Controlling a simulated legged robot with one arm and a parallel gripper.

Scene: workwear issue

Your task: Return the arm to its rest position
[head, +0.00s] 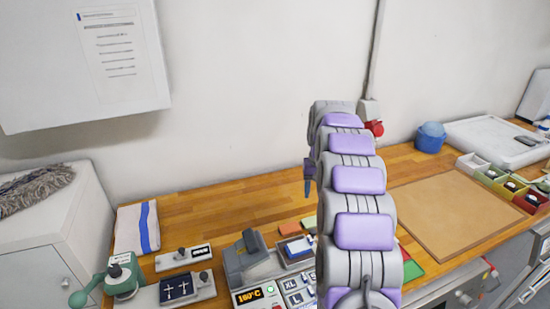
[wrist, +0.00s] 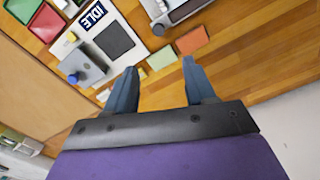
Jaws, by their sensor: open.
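My arm rises through the middle of the head view, grey with purple pads, and reaches out over the wooden workbench (head: 190,211). My gripper (head: 308,178) shows only partly at the left side of the arm's far end. In the wrist view my gripper (wrist: 160,82) has its two blue-grey fingers spread apart with nothing between them. The gripper is above the bench and I see no contact.
A heat press device (head: 246,262) and a white towel with a blue stripe (head: 136,228) are at left. A white cabinet (head: 85,60) hangs upper left.

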